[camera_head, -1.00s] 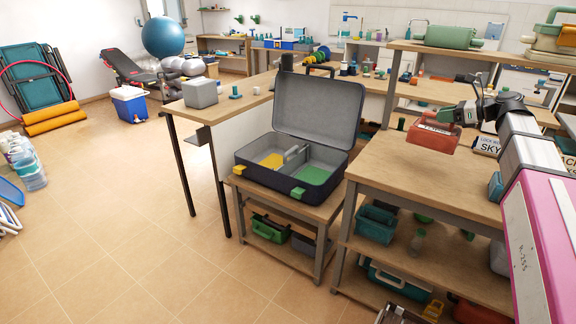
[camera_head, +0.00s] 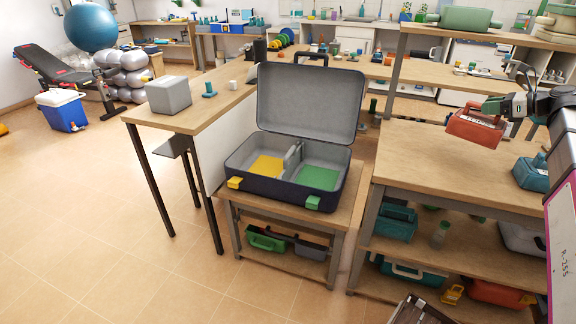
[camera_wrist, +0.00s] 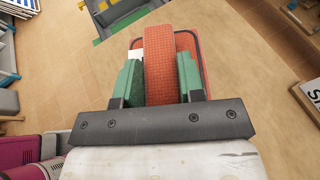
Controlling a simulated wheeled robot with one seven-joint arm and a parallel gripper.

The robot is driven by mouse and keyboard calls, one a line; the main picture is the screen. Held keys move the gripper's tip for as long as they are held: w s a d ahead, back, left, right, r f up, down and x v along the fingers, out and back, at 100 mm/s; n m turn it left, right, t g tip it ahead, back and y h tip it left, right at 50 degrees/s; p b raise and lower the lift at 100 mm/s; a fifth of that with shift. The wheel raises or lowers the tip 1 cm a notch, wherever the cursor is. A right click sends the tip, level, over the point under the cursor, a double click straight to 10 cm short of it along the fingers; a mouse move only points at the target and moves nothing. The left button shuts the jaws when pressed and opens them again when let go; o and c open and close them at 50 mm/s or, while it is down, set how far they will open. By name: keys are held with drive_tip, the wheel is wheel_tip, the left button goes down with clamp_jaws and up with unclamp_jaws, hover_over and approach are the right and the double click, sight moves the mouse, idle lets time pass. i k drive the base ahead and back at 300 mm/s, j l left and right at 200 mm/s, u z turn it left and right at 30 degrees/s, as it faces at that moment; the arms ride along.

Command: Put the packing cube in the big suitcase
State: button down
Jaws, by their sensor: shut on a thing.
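The packing cube (camera_head: 474,127) is a red-orange case with a white label. My gripper (camera_head: 504,105) is shut on its strap-like handle and holds it above the right-hand wooden bench. In the wrist view the green fingers of my gripper (camera_wrist: 158,82) stand on both sides of the textured red handle of the packing cube (camera_wrist: 159,60). The big suitcase (camera_head: 281,203) stands open on a low wooden table, its grey-lined lid raised at the back. A divider splits its inside into a compartment with a yellow floor on the left and one with a green floor on the right.
The right bench (camera_head: 440,165) has a clear top, with a teal case (camera_head: 531,173) at its right and bins on the shelf below. A grey box (camera_head: 168,94) sits on the tall table left of the suitcase. The tiled floor (camera_head: 110,240) at left is free.

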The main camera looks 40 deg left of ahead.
sight(266, 172)
drive_tip(key=k+j+z, duration=0.1)
drive_tip(key=k+j, duration=0.15)
drive_tip(key=j, duration=0.25)
drive_tip(key=k+j, duration=0.25)
drive_tip(key=j, duration=0.2)
drive_tip(key=k+j+z, duration=0.15)
drive_tip(key=j, duration=0.3)
drive_tip(key=k+j+z, duration=0.1)
drive_tip(key=k+j, duration=0.5)
drive_tip(key=j, duration=0.2)
drive_tip(key=k+j, duration=0.55)
drive_tip(key=j, duration=0.3)
drive_tip(key=k+j, duration=0.25)
drive_tip(key=j, duration=0.2)
drive_tip(key=i+j, duration=0.1)
drive_tip(key=j, duration=0.75)
